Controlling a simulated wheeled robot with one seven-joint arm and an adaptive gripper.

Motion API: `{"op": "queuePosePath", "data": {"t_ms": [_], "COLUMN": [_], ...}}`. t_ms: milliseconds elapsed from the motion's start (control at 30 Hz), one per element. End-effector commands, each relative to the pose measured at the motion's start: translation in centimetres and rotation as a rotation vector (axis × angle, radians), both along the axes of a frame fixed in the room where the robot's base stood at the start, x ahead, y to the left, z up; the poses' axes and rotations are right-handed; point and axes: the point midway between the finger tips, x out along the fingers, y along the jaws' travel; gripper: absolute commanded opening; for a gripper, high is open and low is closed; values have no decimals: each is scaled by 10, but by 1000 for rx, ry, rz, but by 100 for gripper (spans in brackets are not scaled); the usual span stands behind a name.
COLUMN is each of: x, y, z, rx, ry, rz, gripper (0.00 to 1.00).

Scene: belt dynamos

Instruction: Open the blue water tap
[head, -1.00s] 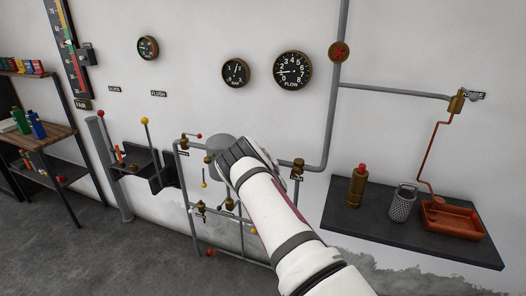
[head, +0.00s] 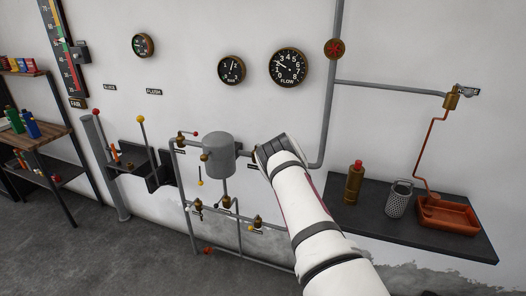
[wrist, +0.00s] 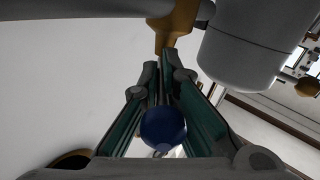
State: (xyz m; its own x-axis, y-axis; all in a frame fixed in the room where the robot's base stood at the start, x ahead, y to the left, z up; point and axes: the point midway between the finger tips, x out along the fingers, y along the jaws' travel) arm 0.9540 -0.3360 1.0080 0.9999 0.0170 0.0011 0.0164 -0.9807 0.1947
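The blue water tap shows in the wrist view as a round dark blue knob (wrist: 163,126) between my two fingers, close to the palm. A brass valve body (wrist: 178,25) lies just beyond the fingertips. My gripper (wrist: 163,72) has its teal-padded fingers on both sides of the knob, and their tips come close together beyond it, seemingly shut on the tap's handle. In the head view my gripper (head: 277,152) is right of the grey tank, at the pipework, and its fingers and the blue knob are hidden there.
The grey tank (head: 219,160) is close on the left; it also shows in the wrist view (wrist: 245,50). Pipes with brass taps (head: 257,222) run below. A dark shelf (head: 372,232) with a bottle, basket and copper tray stands at right. Gauges (head: 288,67) hang above.

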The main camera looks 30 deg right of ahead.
Motion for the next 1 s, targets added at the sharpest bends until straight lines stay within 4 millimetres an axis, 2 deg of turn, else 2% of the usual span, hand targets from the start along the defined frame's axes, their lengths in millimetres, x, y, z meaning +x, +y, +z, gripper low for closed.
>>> {"op": "queuePosePath", "data": {"t_ms": [167,200,267,767,867,1000], "x": [1,1,1,-2,-8,-27], "y": [5,5,5,2,1,0], "z": [-3,-3,-3,-1,-1,-1], "rx": [1,1,1,0,1,2], "ry": [5,5,5,3,3,4], "rz": [9,9,8,3,0,-1], "gripper": [0,13,26,27,27,27]}}
